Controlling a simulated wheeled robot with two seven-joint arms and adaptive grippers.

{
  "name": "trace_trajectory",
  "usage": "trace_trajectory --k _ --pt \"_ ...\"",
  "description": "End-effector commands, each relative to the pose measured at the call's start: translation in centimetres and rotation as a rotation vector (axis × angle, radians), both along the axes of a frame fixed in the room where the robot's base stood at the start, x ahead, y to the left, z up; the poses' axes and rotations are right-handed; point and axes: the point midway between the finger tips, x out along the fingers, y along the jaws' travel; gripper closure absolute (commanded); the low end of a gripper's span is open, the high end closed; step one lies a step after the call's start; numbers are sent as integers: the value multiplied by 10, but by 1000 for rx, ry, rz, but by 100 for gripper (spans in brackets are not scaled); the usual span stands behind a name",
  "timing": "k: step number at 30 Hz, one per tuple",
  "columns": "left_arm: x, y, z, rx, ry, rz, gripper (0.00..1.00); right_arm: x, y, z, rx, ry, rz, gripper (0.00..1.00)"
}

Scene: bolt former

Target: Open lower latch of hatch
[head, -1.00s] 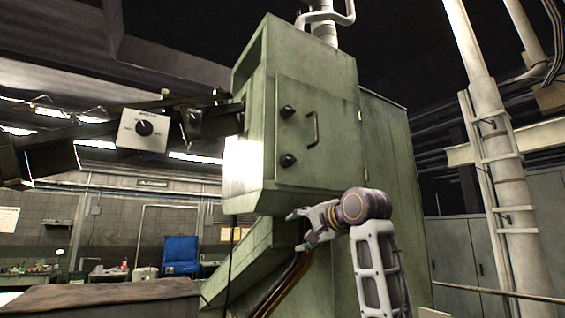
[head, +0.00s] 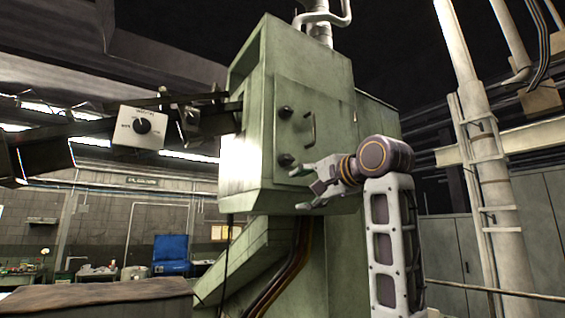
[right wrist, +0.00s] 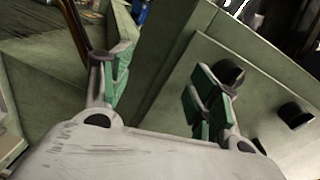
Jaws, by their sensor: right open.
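The green hatch (head: 310,130) is closed on the front of the green machine box. Its black lower latch (head: 286,160) is a round knob near the hatch's left edge, and a similar upper latch (head: 286,112) is above it. My right gripper (head: 297,189) is open and empty, with its fingertips just below the lower latch. In the right wrist view, the lower latch (right wrist: 228,73) shows close behind one green-padded finger, outside the gap between the fingers. I cannot tell if they touch. The upper latch (right wrist: 295,114) is farther right. My left gripper is not in view.
A bar handle (head: 311,129) stands out from the hatch right of the latches. Dark cables (head: 290,270) run below the box. A pale pipe column (head: 485,170) stands at the right.

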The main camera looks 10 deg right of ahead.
Motion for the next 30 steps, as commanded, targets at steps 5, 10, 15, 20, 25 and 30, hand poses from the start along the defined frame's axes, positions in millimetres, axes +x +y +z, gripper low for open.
trace_trajectory --k 5,10,15,20,25,30 --pt "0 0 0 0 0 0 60 -31 1 40 50 -36 12 39" --pt "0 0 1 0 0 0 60 -54 2 66 89 -57 23 39" --pt "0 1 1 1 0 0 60 -64 2 76 105 -63 27 39" --pt "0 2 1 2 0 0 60 -64 2 76 106 -64 27 39" --pt "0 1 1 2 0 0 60 -64 3 76 105 -64 27 39" --pt "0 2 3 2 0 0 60 -60 4 77 105 -63 27 39"
